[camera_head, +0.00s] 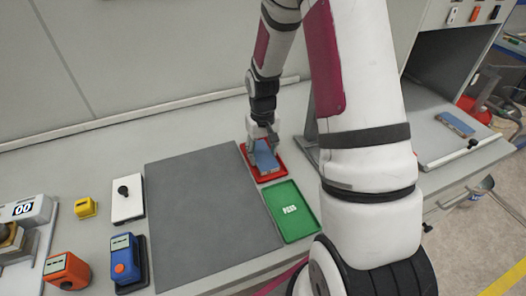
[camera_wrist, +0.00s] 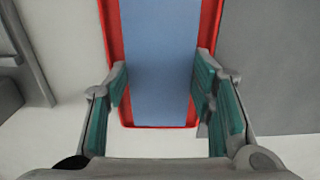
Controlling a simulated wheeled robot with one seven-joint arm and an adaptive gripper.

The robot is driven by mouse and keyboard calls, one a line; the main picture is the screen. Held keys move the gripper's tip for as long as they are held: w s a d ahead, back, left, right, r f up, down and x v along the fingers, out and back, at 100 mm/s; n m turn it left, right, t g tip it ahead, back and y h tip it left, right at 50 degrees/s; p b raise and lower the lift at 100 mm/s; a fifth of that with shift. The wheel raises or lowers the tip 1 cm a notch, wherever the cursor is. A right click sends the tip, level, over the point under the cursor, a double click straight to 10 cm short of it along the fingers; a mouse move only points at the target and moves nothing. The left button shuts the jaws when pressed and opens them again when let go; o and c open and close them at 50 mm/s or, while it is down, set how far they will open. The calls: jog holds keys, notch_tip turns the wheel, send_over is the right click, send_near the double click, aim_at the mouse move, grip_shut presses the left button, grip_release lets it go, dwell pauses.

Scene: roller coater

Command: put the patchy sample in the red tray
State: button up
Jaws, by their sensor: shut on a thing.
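A blue sample panel (camera_head: 266,160) is at the red tray (camera_head: 272,178), in line with it and within its outline. In the wrist view the panel (camera_wrist: 160,45) fills the space inside the red rim (camera_wrist: 210,25) and looks plain blue; I cannot tell whether its coat is patchy. My gripper (camera_head: 262,141) is over the tray, its fingers (camera_wrist: 161,85) shut on the panel's two long sides. I cannot tell whether the panel rests on the tray floor or is just above it.
A green tray (camera_head: 291,211) marked PASS lies just in front of the red tray. A grey mat (camera_head: 210,215) lies to the left, empty. Orange (camera_head: 67,271), blue (camera_head: 124,259) and yellow (camera_head: 86,207) devices stand further left. Another blue panel (camera_head: 456,124) lies at the right.

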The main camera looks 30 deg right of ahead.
aim_at(262, 155)
jog(key=shift+f, duration=0.2)
jog(key=o, duration=1.2)
jog(key=shift+c, duration=0.2)
jog(key=shift+r, duration=0.15)
notch_tip(262, 155, up, 12)
jog(key=s+a+r+n+t, duration=0.1)
jog(key=s+a+r, duration=0.3)
jog(key=r, duration=0.3)
jog(key=s+a+r+t, duration=0.1)
jog(key=s+a+r, duration=0.3)
jog(key=r, duration=0.2)
jog(key=s+a+r+n+t, duration=0.1)
jog(key=s+a+r+t, duration=0.2)
jog(key=s, duration=0.9)
jog(key=shift+a+r+b, duration=0.45)
jog(key=shift+a+r, duration=0.35)
jog(key=shift+a, duration=0.2)
